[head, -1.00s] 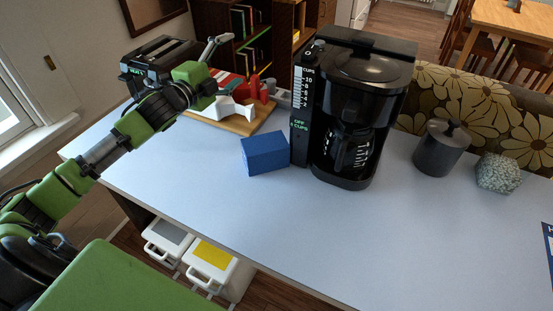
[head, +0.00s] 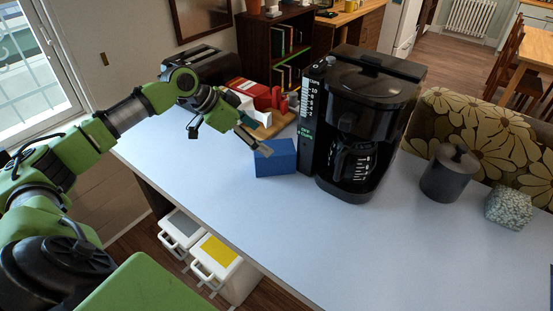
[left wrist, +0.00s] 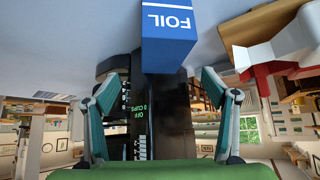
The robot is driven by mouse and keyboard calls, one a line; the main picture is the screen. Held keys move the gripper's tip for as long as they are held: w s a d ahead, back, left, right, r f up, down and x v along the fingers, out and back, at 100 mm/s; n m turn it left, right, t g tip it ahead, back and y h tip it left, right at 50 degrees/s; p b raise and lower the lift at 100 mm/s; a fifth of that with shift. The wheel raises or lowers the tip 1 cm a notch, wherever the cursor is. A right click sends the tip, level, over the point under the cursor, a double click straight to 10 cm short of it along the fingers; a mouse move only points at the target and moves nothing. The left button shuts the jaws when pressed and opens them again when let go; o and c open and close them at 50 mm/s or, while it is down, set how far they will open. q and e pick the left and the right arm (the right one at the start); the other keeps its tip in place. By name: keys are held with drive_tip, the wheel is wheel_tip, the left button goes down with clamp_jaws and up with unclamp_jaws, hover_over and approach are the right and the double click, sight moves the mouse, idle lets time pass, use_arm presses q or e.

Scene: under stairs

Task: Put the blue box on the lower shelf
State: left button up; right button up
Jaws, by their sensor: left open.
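The blue box (head: 275,157) stands on the light tabletop (head: 225,215), just left of the black coffee maker. In the left wrist view the blue box (left wrist: 168,35) is upside down at the top and reads "FOIL". My left gripper (head: 232,142) is open and empty, with one fingertip close to the box's upper left corner in the head view. In the left wrist view the fingers of the gripper (left wrist: 160,88) are spread, and the box is beyond them. I cannot tell whether they touch. A dark shelf unit (head: 243,45) stands behind the table. My right gripper is out of view.
The coffee maker (head: 365,120) stands close right of the box. A wooden board (head: 270,127) with red and white items and a black toaster (head: 205,70) are behind. A grey canister (head: 450,175) stands right. White bins (head: 225,262) are below the table edge. The front tabletop is clear.

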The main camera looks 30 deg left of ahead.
sight(276, 148)
use_arm(q)
drive_tip(key=p+x, duration=0.1)
drive_tip(key=x, duration=0.5)
drive_tip(key=shift+w, duration=0.2)
drive_tip(key=shift+w+d+f+p, duration=0.25)
drive_tip(key=shift+f+p, duration=0.1)
drive_tip(key=shift+f, duration=0.15)
drive_tip(key=shift+w+d+f, duration=0.1)
drive_tip(key=shift+d+f, duration=0.1)
drive_tip(key=shift+f, duration=0.05)
drive_tip(key=p+x, duration=0.2)
drive_tip(key=x, duration=0.1)
drive_tip(key=shift+f, duration=0.4)
drive_tip(key=shift+w+d+f, duration=0.2)
drive_tip(key=shift+w+f, duration=0.05)
drive_tip(key=shift+f, duration=0.1)
drive_tip(key=shift+s, duration=0.1)
drive_tip(key=c, duration=1.8)
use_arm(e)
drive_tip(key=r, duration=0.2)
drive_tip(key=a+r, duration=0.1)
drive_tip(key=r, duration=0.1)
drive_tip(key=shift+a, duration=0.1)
use_arm(q)
drive_tip(key=shift+o, duration=0.2)
drive_tip(key=shift+r, duration=0.1)
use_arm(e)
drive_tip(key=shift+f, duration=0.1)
